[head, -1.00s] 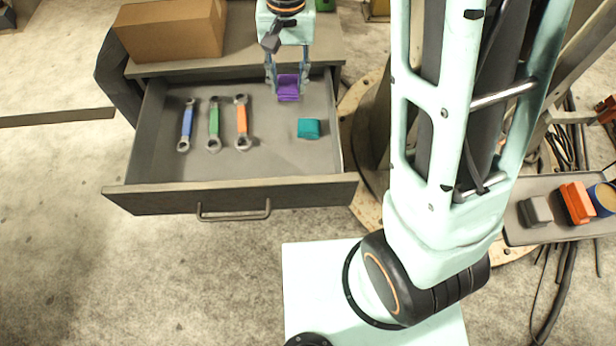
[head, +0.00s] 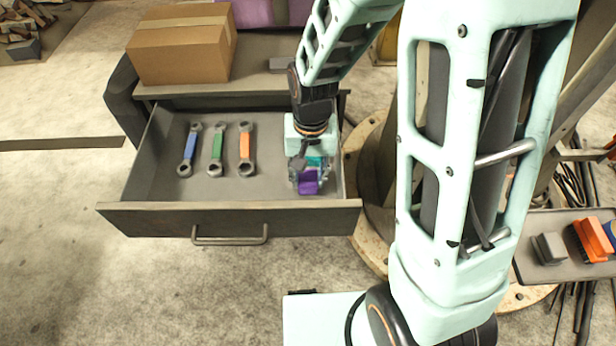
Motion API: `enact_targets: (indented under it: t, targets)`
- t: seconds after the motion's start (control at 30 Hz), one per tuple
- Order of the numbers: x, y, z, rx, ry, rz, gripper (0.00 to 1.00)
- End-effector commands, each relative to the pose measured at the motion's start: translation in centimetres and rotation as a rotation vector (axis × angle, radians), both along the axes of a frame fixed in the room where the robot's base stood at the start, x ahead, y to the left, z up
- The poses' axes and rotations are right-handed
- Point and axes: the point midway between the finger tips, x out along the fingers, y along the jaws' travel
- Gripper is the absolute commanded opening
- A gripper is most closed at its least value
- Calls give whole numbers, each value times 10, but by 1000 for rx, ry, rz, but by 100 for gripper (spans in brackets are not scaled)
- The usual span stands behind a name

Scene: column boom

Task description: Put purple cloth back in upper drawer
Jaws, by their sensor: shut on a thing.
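The purple cloth (head: 308,182) is a small folded piece between the fingers of my gripper (head: 310,180), in the right part of the open upper drawer (head: 228,220). My gripper is shut on it and points down. I cannot tell whether the cloth touches the drawer floor. A teal cloth (head: 316,161) shows only in part, behind the gripper's fingers. The drawer is pulled out, and its front panel has a bar handle (head: 229,240).
Three wrenches, blue (head: 190,150), green (head: 217,149) and orange (head: 245,148), lie in the drawer's left and middle. A cardboard box (head: 182,50) stands on the cabinet top. A side tray (head: 575,268) at right holds a grey block (head: 549,248) and an orange brush (head: 592,238).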

Motion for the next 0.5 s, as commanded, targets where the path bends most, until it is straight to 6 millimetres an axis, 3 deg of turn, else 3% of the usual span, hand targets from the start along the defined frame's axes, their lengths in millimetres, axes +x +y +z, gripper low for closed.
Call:
enact_targets:
  t: [0.13, 0.5]
  targets:
    - [0, 0, -15, 0, 1, 0, 10]
    - [0, 0, -20, 0, -1, 0, 10]
